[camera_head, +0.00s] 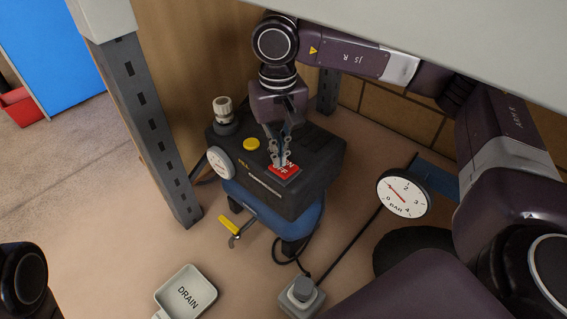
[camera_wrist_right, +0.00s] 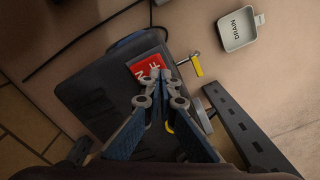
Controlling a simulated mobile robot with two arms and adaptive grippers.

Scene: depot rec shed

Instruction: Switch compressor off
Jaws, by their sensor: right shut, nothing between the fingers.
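The compressor is a dark box (camera_head: 322,155) on a blue tank (camera_head: 270,212), standing on the floor under a shelf. A red rocker switch (camera_head: 289,175) with white lettering sits on its top; the lettering is partly covered by my fingers. My right gripper (camera_head: 281,163) is shut and empty, pointing down with its fingertips at the switch. In the right wrist view the fingertips (camera_wrist_right: 164,76) overlap the edge of the red switch (camera_wrist_right: 146,67). I cannot tell whether they touch it or which way it is tipped. My left gripper is out of view.
The compressor top has a yellow button (camera_head: 251,144), a knob (camera_head: 223,109) and a side gauge (camera_head: 220,162). A yellow-handled valve (camera_head: 229,225) sticks out below. A BAR gauge (camera_head: 404,193), a DRAIN tray (camera_head: 187,293) and a grey shelf post (camera_head: 150,120) are nearby.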

